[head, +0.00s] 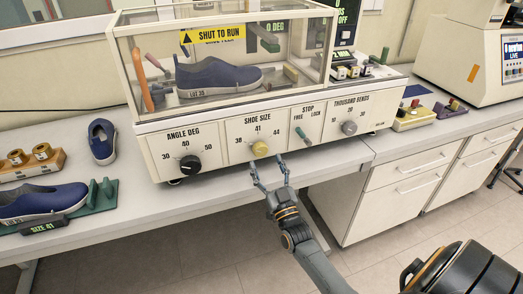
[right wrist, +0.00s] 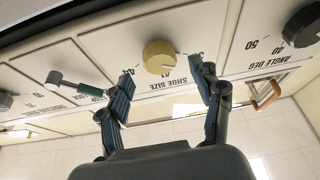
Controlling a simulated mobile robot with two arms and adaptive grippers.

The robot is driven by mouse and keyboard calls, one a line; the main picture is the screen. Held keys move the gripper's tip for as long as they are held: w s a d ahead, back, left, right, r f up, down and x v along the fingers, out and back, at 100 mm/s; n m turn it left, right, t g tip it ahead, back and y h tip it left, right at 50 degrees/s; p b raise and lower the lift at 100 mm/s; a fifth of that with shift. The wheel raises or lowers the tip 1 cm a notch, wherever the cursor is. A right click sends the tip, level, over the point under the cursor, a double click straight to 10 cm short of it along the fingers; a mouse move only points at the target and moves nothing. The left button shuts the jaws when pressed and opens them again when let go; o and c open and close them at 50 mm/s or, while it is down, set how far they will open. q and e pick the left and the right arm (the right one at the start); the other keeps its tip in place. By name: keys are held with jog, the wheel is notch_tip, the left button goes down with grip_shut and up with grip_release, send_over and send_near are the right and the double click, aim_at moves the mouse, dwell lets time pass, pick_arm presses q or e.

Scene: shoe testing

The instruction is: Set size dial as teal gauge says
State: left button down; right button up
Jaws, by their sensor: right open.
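The yellow size dial (head: 260,148) sits on the white machine's front panel under the label SHOE SIZE, with 38, 41 and 44 around it. It also shows in the right wrist view (right wrist: 159,56), upside down; its pointer is too small to read surely. My right gripper (head: 266,161) is open just in front of and below the dial. In the right wrist view its fingers (right wrist: 162,70) stand on either side of the dial, seemingly apart from it. A teal gauge (head: 101,197) stands on the bench at left by a blue shoe (head: 42,200), with a dark tag reading SIZE 41 (head: 46,227).
The black angle dial (head: 190,164) is left of the size dial. The green stop lever (head: 301,134) and grey bends dial (head: 349,127) are to its right. A shoe (head: 215,76) lies inside the clear case. Another shoe (head: 102,141) stands on the bench.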

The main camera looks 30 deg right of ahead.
aim_at(262, 153)
jog(key=shift+p+x, duration=0.3)
jog(key=shift+x, duration=1.8)
jog(key=shift+c, duration=0.4)
jog(key=c, duration=1.1)
